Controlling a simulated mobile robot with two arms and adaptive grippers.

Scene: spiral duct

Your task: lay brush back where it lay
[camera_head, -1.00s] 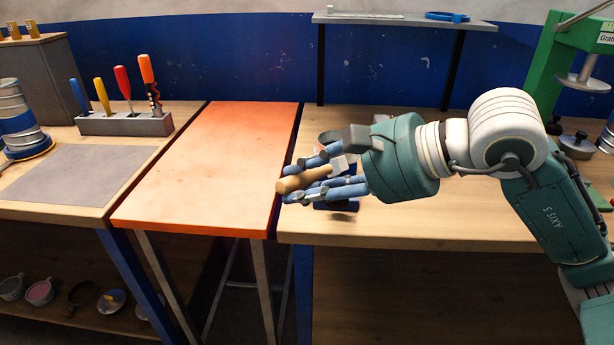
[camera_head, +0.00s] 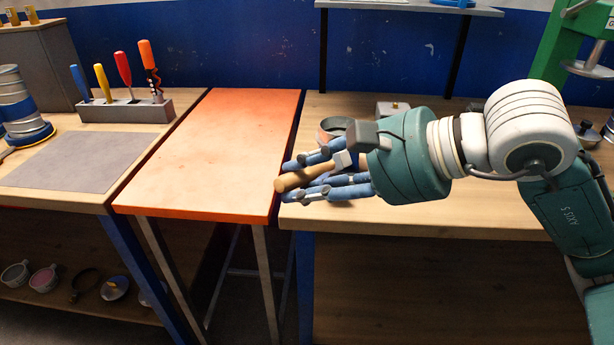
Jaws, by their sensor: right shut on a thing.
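The brush shows as a tan wooden handle (camera_head: 292,182) in my right gripper (camera_head: 318,180). The blue fingers of my right gripper are shut around it, with the handle's rounded end sticking out to the left. The rest of the brush is hidden by the fingers and palm. The gripper is over the left front part of the right wooden bench (camera_head: 440,218), close to the orange table (camera_head: 205,150). I cannot tell whether the brush touches the bench. My left gripper is not in view.
A metal ring-like part (camera_head: 336,126) stands just behind the gripper. A tool block (camera_head: 125,110) with several coloured handles stands on the left bench, behind a grey mat (camera_head: 85,160). The orange table is bare. A green press (camera_head: 560,50) stands at the right back.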

